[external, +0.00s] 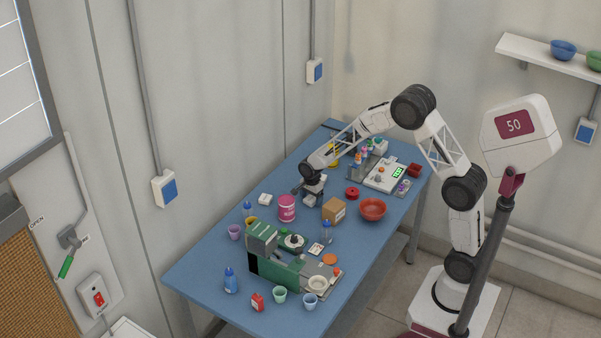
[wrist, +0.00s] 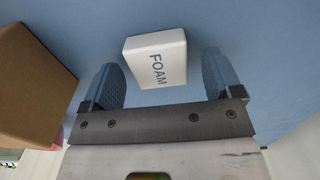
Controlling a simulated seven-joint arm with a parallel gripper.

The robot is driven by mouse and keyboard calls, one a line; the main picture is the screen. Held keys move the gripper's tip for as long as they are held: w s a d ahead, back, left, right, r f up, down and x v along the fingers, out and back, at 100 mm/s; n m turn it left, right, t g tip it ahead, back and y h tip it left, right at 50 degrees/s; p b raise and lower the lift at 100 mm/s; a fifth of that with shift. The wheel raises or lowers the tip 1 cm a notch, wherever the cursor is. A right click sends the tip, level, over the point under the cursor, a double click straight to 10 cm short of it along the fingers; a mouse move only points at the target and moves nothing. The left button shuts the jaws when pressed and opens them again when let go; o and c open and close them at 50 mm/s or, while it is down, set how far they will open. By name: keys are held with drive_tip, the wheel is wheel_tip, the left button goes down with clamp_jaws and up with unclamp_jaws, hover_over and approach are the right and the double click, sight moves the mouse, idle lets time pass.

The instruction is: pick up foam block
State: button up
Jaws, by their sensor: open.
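The foam block (wrist: 155,60) is a white block with rounded edges and the dark word FOAM on it. In the wrist view it lies on the blue table, between and just beyond the fingers of my gripper (wrist: 161,82). The fingers are open, with a gap on each side of the block. They do not appear to touch it. In the external view my gripper (external: 311,198) is low over the middle of the table. I cannot clearly make out the block beneath it there.
A cardboard box (wrist: 32,85) stands close on the left in the wrist view; it is also beside my gripper in the external view (external: 333,210). A pink tub (external: 287,208), a red bowl (external: 373,209) and a green machine (external: 275,266) stand around on the blue table (external: 205,275).

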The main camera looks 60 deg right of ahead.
sight(311, 198)
idle(0.4)
drive_tip(key=c, duration=1)
drive_tip(key=shift+r, duration=0.1)
drive_tip(key=shift+r, duration=4.95)
